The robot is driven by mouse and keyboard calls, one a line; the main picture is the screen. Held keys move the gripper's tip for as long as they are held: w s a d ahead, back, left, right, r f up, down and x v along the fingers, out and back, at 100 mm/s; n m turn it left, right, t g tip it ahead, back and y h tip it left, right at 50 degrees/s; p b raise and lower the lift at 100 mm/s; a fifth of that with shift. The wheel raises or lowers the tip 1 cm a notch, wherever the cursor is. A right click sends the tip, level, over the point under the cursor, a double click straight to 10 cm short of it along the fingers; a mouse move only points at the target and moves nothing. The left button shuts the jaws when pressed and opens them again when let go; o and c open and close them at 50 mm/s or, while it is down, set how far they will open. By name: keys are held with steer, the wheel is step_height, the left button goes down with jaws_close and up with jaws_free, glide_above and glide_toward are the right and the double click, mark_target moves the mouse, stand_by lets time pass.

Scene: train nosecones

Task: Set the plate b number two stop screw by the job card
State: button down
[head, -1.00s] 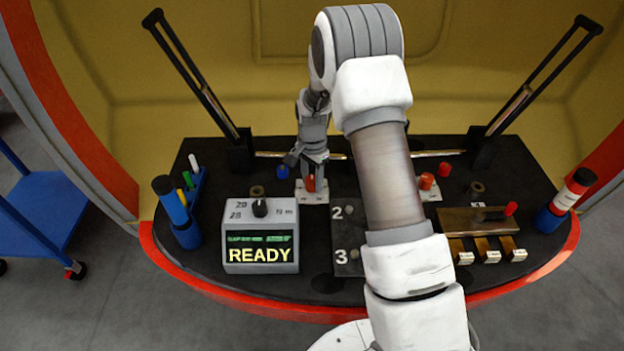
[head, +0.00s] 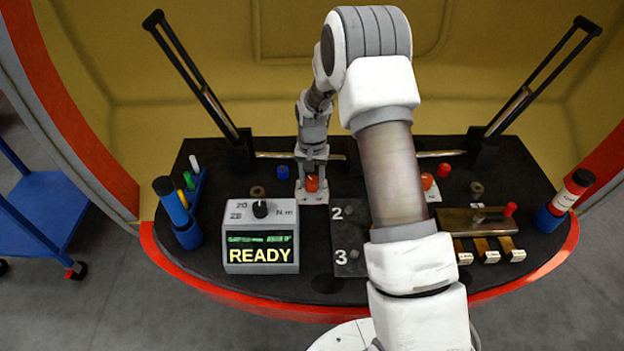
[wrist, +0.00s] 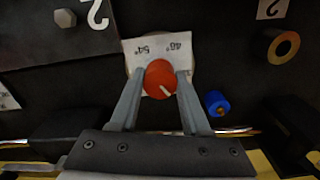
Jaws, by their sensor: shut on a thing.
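My gripper (head: 312,190) is shut on an orange-red knob (wrist: 161,77) with a white pointer line. The knob sits on a small white plate (wrist: 133,48) with degree marks that look like 54 and 46. A dark plate (head: 343,240) with white numbers 2 and 3 lies to the right of the knob in the head view, partly behind my arm. A grey hex screw (wrist: 65,18) stands beside its 2 in the wrist view. No plate letter is readable. A grey box (head: 262,262) with a dial reads READY, with Nm marked on its top.
A blue cap (wrist: 216,103) and a brass ring (wrist: 283,47) lie near the knob. On the right are a second orange knob (head: 427,181), a brass fixture (head: 480,220) and a red-and-white cylinder (head: 572,192). A blue cylinder (head: 170,203) and a rack of coloured pegs (head: 197,190) stand left.

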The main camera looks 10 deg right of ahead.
mark_target(312, 180)
steer(key=n, duration=0.3)
steer(key=shift+n, duration=0.4)
steer(key=shift+n+p, duration=0.4)
steer(key=shift+n, duration=1.5)
steer(key=shift+c, duration=1.8)
jaws_free()
step_height(312, 180, up, 18)
steer(key=p, duration=0.3)
steer(key=shift+f, duration=0.25)
